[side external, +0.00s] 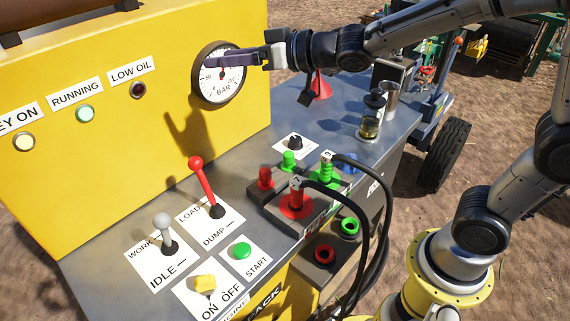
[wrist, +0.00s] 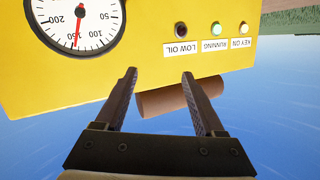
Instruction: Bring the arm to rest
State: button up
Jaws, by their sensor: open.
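My gripper (side external: 237,60) is at the upper middle of the side view, in front of the pressure gauge (side external: 218,88) on the yellow panel. Its fingers cover the upper part of the dial there. In the wrist view my gripper (wrist: 158,88) shows its two fingers spread apart with nothing between them. The gauge (wrist: 75,22) shows upside down at the upper left of that view. I cannot tell whether the fingers touch the panel, but the gripper holds nothing.
On the grey console below stand a red-knobbed lever (side external: 202,180), a grey-knobbed lever (side external: 165,232), a green start button (side external: 242,250) and a yellow switch (side external: 205,282). Red and green couplings with black hoses (side external: 375,215) rise at the right. A red funnel (side external: 320,88) stands behind.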

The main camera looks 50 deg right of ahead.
jog(key=s+d+r+m+g+h, duration=0.15)
jog(key=s+d+m+h, duration=0.35)
jog(key=s+d, duration=0.85)
jog(key=s+a+f+n+g, duration=0.1)
jog(key=s+f+g, duration=0.2)
jog(key=s+f, duration=0.3)
jog(key=s+f+n+g+h, duration=0.1)
jog(key=s+f+g, duration=0.3)
jog(key=s, duration=0.7)
jog(key=shift+s+a+f, duration=0.3)
jog(key=shift+a+f, duration=0.05)
jog(key=shift+f, duration=0.6)
